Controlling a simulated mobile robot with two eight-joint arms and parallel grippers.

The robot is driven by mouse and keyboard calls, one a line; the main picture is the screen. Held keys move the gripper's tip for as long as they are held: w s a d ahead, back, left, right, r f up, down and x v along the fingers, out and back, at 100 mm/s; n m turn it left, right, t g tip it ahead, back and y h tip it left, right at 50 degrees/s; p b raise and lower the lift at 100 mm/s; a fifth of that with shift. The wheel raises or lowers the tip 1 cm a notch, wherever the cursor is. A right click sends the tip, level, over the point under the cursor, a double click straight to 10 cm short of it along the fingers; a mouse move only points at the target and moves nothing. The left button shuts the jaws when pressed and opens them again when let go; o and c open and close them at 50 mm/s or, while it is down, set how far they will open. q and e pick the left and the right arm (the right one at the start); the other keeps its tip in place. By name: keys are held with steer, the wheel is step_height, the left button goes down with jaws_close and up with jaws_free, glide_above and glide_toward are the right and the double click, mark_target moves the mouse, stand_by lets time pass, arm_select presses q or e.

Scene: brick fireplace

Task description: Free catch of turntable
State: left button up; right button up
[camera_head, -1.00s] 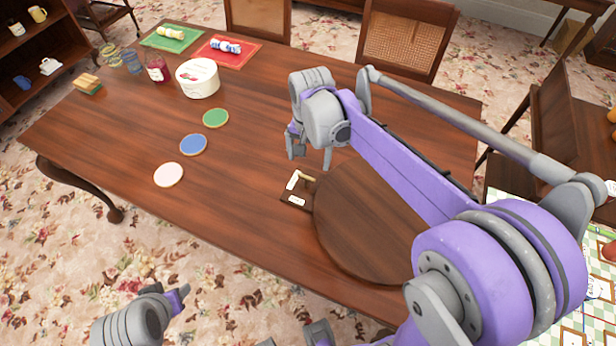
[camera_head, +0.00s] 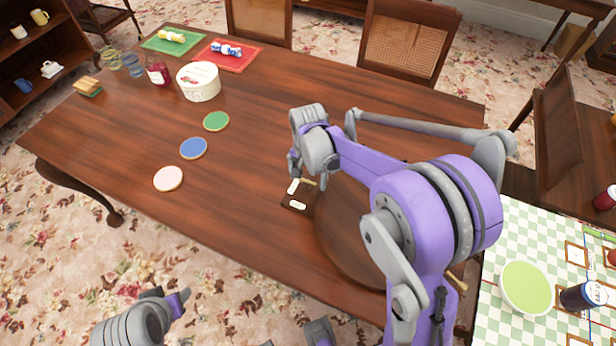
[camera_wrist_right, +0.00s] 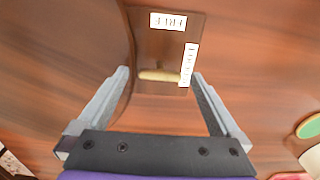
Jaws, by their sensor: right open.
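The turntable (camera_head: 335,240) is a round dark wooden disc on the table, partly hidden behind my right arm; its curved edge shows in the right wrist view (camera_wrist_right: 60,60). Beside its rim is the catch, a dark brown plate (camera_head: 286,202) with two white labels and a pale lever (camera_wrist_right: 158,76). One label (camera_wrist_right: 168,21) reads FREE upside down; the other (camera_wrist_right: 188,65) stands sideways by the lever's right end and is hard to read. My right gripper (camera_wrist_right: 160,73) is open, with the lever between its fingertips in view; contact cannot be told. My left gripper (camera_head: 180,298) is low at the left, away from the catch.
Pink (camera_head: 168,178), blue (camera_head: 194,148) and green (camera_head: 216,121) coasters lie left of the catch. A round white box (camera_head: 198,82) and a red jar (camera_head: 157,70) stand farther back. A checked surface with a green bowl (camera_head: 526,287) is at right. The table's middle is clear.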

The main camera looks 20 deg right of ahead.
steer(key=shift+c, duration=0.3)
steer(key=c, duration=1.3)
steer(key=shift+n, duration=0.4)
steer(key=n+b, duration=0.1)
steer(key=n, duration=0.2)
steer(key=shift+n, duration=0.4)
steer(key=n+b, duration=0.1)
steer(key=n, duration=0.8)
steer(key=shift+b, duration=0.35)
steer(key=n, duration=0.4)
steer(key=shift+n, duration=0.3)
